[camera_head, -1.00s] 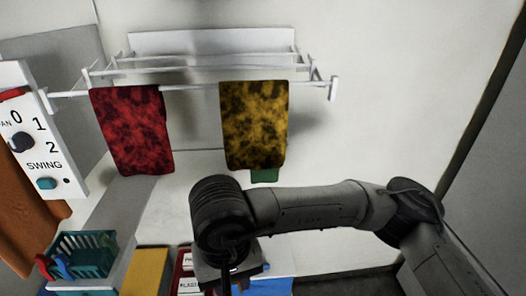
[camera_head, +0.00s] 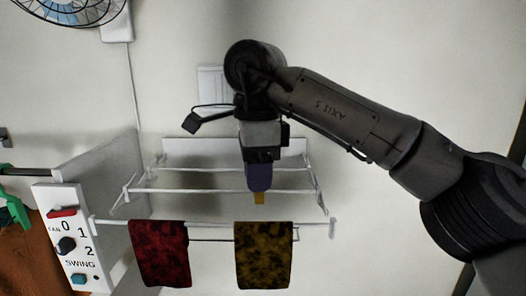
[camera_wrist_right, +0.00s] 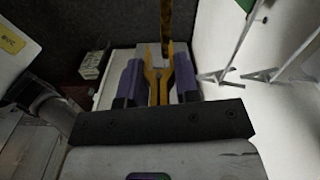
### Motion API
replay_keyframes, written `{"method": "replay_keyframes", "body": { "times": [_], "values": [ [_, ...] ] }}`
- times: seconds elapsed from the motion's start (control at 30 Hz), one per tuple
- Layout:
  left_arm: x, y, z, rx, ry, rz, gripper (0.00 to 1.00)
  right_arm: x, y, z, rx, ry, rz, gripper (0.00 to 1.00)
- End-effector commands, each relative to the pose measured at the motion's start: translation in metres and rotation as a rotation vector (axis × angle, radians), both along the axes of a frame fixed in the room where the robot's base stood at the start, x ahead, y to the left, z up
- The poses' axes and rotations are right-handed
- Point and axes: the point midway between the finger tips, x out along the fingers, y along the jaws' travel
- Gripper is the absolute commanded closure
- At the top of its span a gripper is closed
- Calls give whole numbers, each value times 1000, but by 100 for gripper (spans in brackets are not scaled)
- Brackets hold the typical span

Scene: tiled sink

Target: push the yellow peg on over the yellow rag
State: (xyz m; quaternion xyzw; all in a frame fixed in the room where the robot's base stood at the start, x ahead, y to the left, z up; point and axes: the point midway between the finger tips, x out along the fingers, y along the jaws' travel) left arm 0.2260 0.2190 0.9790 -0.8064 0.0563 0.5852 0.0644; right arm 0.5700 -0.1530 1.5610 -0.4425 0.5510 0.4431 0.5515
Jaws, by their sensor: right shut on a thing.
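The yellow rag (camera_head: 263,258), dark-mottled, hangs over the front rail of the white drying rack. My right gripper (camera_head: 258,180) points down above it with purple fingers, shut on the yellow peg (camera_head: 259,199). The peg's lower end shows just above the rag's top edge in the head view; I see no contact there. In the right wrist view the peg (camera_wrist_right: 158,82) stands between the purple fingers (camera_wrist_right: 158,80), its two prongs towards the rag (camera_wrist_right: 166,18), seen as a thin strip edge-on. My left gripper is not in view.
A red rag (camera_head: 160,256) hangs on the same rail to the left. The white rack (camera_head: 150,190) has several thin bars behind the rail. A control panel (camera_head: 68,238) stands at the left, and a fan (camera_head: 75,8) is at the top left. Wall space right of the rack is clear.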

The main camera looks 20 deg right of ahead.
Motion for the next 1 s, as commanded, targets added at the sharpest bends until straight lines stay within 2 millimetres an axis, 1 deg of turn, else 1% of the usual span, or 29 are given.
{"method": "replay_keyframes", "body": {
  "times": [0.03, 0.1, 0.27, 0.7, 1.0],
  "values": [
    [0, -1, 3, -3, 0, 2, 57, 2, -4, 8, 0, -1, -52, 92],
    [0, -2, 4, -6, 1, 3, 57, 3, -7, 13, 1, -1, -107, 92],
    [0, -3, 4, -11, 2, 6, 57, 5, -12, 12, -1, 0, -161, 92],
    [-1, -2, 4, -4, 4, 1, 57, 5, -12, -22, -1, -1, -161, 92],
    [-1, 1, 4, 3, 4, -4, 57, 5, -12, -37, 0, 0, -161, 92]
  ]
}}
